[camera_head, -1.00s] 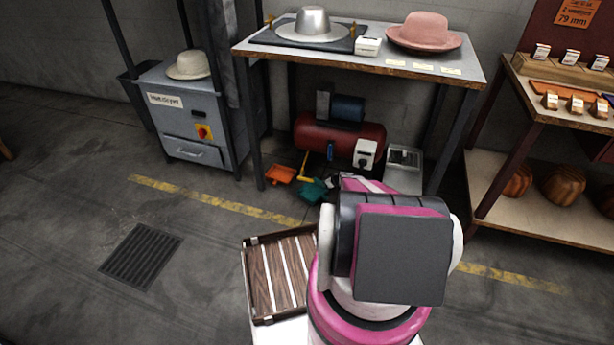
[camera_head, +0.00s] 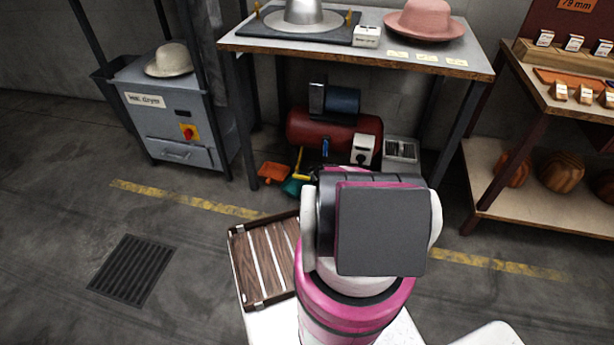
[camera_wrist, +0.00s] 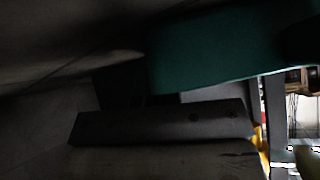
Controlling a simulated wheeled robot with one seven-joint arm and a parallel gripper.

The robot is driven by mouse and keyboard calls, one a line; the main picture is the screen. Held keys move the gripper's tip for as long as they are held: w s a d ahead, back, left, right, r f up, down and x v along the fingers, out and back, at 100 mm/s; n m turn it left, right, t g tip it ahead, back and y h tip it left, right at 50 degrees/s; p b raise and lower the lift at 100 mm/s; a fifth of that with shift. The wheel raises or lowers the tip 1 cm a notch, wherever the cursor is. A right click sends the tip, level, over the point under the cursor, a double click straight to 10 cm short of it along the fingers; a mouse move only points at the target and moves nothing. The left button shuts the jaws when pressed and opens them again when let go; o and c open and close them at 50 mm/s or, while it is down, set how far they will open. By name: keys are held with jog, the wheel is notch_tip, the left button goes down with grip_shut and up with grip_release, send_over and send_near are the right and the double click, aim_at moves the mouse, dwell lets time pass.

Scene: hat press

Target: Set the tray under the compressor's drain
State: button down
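The red compressor (camera_head: 308,128) lies under the table, with a dark motor on top. A small blue part (camera_head: 325,147) shows low on its front; I cannot tell if it is the drain. A teal piece (camera_head: 297,187) lies on the floor in front, partly hidden by my arm. A large teal surface (camera_wrist: 220,48) fills the top of the wrist view, very close. A shallow grey metal container (camera_head: 402,149) stands right of the compressor; I cannot tell which piece is the tray. My gripper's dark finger (camera_wrist: 160,125) shows below the teal; its opening and grip are unclear.
Table legs flank the compressor. A brown slatted crate (camera_head: 238,262) sits beside my arm. A grey cabinet (camera_head: 130,118) stands left; shelving (camera_head: 560,215) stands right.

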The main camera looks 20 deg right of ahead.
jog(key=shift+f, duration=0.1)
jog(key=c, duration=1.3)
grip_release()
jog(key=shift+c, duration=0.2)
jog(key=v, duration=0.7)
jog(key=shift+s+d+r, duration=0.1)
jog(key=shift+d+r, duration=0.05)
jog(key=shift+r, duration=0.1)
